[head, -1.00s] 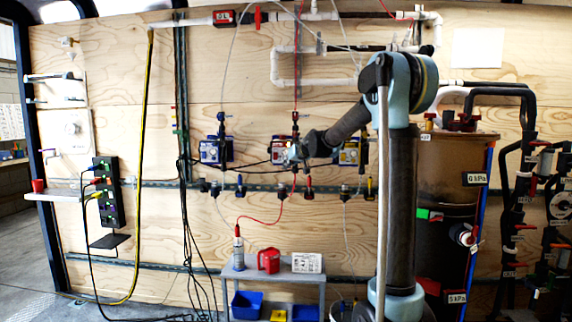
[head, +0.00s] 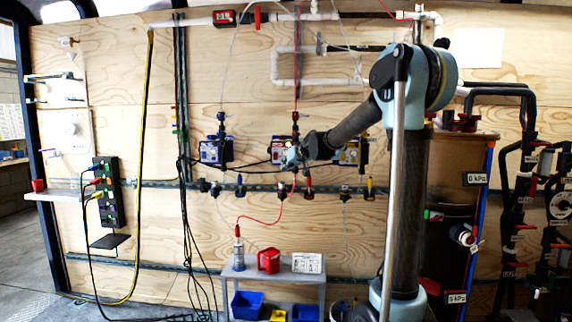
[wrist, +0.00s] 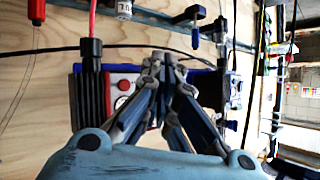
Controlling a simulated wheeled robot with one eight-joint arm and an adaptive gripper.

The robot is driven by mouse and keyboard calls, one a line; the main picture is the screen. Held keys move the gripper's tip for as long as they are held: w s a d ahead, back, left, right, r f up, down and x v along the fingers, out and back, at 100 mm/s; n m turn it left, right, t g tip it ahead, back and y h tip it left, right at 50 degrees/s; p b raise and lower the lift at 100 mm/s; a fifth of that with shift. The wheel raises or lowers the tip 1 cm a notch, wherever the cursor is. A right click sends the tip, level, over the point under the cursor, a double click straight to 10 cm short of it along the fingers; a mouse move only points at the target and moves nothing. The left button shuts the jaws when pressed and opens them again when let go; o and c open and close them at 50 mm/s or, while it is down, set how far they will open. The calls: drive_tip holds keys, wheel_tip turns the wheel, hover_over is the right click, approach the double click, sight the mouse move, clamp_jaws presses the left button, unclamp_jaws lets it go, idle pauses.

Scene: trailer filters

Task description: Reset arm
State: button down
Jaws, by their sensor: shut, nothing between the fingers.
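My arm reaches from the right toward the plywood wall, and my gripper (head: 291,155) is at the middle of the row of blue pump units. In the wrist view my gripper (wrist: 164,60) is shut with its fingers together and nothing between them. Behind it is the middle pump unit (wrist: 122,84), with a grey face, a red button and a black fitting with a red tube.
The left pump unit (head: 215,150) and right pump unit (head: 350,153) flank my gripper. Cables and tubes hang around them. Below stands a small grey table (head: 238,272) with a red container (head: 268,260). A brown tank (head: 450,180) is at the right, behind my arm.

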drive_tip(key=s+d+f+m+g+h, duration=0.1)
drive_tip(key=s+d+f+g+h, duration=0.1)
drive_tip(key=s+d+f, duration=0.7)
drive_tip(key=s+d+f+m+g+h, duration=0.1)
drive_tip(key=s+d+f, duration=0.8)
drive_tip(key=s, duration=1.5)
drive_tip(key=s+d+f+m+g+h, duration=0.2)
drive_tip(key=s+d+f+g+h, duration=0.2)
drive_tip(key=s+d+f, duration=0.5)
drive_tip(key=s, duration=0.8)
drive_tip(key=shift+s+g, duration=0.25)
drive_tip(key=shift+g, duration=0.15)
drive_tip(key=shift+w+f, duration=0.15)
drive_tip(key=shift+w, duration=0.35)
idle(2.1)
